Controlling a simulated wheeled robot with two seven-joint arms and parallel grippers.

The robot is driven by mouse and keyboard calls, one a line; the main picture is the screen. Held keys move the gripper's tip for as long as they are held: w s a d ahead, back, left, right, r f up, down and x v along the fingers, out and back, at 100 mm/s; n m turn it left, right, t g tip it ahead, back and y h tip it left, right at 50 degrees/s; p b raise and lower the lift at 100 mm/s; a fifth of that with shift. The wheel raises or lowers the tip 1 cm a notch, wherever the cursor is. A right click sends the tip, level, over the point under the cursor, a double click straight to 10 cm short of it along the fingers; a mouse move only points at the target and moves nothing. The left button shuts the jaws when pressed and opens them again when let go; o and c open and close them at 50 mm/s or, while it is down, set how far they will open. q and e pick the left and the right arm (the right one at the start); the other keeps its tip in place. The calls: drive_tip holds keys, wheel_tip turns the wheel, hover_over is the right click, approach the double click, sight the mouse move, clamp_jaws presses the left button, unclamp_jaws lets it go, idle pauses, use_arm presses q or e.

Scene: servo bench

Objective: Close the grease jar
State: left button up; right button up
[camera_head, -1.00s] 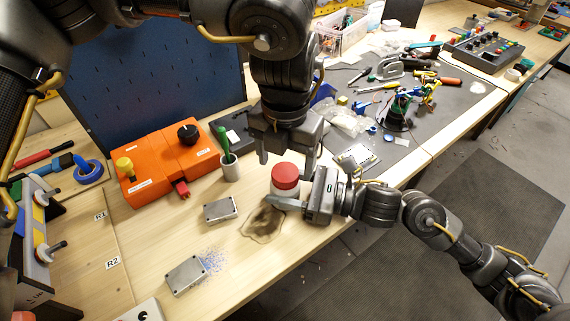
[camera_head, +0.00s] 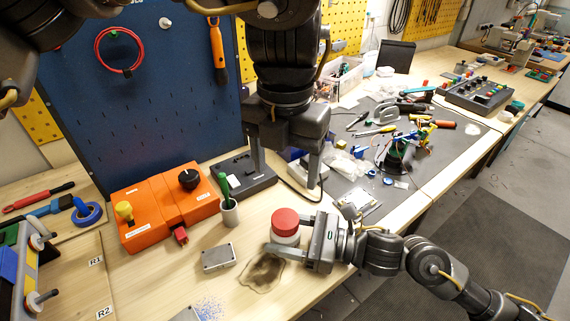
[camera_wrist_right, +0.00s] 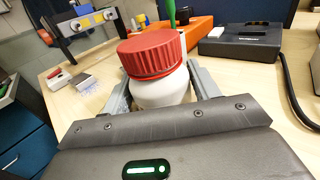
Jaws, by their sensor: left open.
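The grease jar has a white body (camera_wrist_right: 160,92) and a ribbed red lid (camera_head: 285,221). It stands upright on the wooden bench, and the lid sits on its top. My right gripper (camera_head: 298,236) reaches in from the right, with one finger on each side of the white body, shut on it below the lid. In the right wrist view the lid (camera_wrist_right: 152,54) is above the fingers, with no clear gap under it. My left gripper (camera_head: 284,178) points down, open and empty, above and behind the lid, apart from it.
A dark stain (camera_head: 262,272) lies beside the jar. A grey metal box (camera_head: 218,258), a small cup with a green-handled tool (camera_head: 230,212) and an orange box (camera_head: 165,211) stand to the left. A black device (camera_head: 243,178) is behind. A grey mat with tools (camera_head: 440,160) lies right.

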drive_tip(key=o, duration=0.4)
drive_tip(key=shift+d, duration=0.1)
drive_tip(key=b+v, duration=0.1)
drive_tip(key=v, duration=0.3)
drive_tip(key=b+v, duration=0.2)
drive_tip(key=v, duration=0.3)
drive_tip(key=shift+d+f, duration=0.1)
drive_tip(key=shift+f, duration=0.1)
use_arm(q)
drive_tip(key=shift+f, duration=1.65)
use_arm(e)
drive_tip(key=shift+v, duration=0.75)
use_arm(q)
drive_tip(key=shift+s+a, duration=0.1)
use_arm(e)
drive_tip(key=shift+r, duration=0.1)
